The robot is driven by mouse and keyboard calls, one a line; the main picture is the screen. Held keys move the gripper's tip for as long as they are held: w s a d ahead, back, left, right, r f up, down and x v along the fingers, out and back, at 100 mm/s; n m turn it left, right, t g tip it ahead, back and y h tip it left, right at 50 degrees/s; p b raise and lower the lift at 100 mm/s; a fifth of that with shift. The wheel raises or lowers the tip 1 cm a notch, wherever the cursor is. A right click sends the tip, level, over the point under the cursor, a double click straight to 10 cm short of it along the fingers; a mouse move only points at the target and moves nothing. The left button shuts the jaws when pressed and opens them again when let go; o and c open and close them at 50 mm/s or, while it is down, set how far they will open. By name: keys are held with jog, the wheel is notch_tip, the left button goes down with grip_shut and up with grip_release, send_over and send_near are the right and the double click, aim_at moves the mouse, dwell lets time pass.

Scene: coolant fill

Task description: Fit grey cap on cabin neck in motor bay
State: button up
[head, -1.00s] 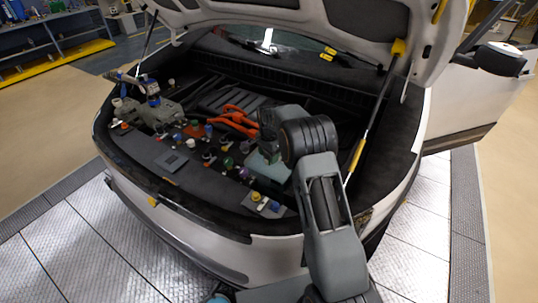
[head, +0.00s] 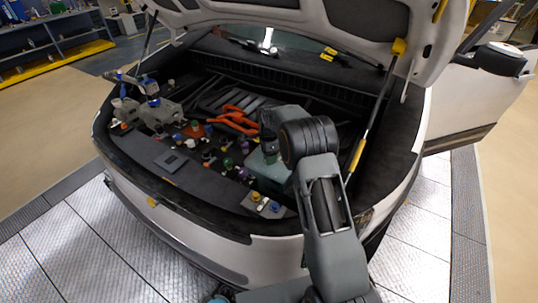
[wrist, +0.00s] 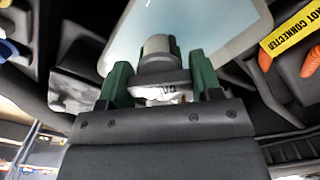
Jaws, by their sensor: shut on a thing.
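My gripper (wrist: 158,78) shows in the wrist view with its two green fingers on either side of a grey cap (wrist: 157,48), and it is shut on it. In the head view my gripper (head: 270,152) points down over a pale green tank (head: 264,176) in the right part of the motor bay. The tank's pale surface (wrist: 205,22) fills the top of the wrist view behind the cap. I cannot tell which neck is the cabin neck, nor whether the cap touches a neck; my gripper and the cap hide the spot.
Several coloured caps, among them a yellow one (head: 256,197), sit along the front of the bay. Orange cables (head: 235,118) lie behind the tank. A yellow label (wrist: 292,28) is near the cap. The raised hood (head: 330,18) and its strut (head: 372,118) bound the space.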

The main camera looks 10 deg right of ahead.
jog(key=shift+s+f+m, duration=0.1)
jog(key=shift+f+m, duration=0.1)
jog(key=shift+m, duration=0.5)
jog(key=o, duration=0.9)
jog(key=shift+r, duration=0.1)
jog(key=shift+r, duration=0.1)
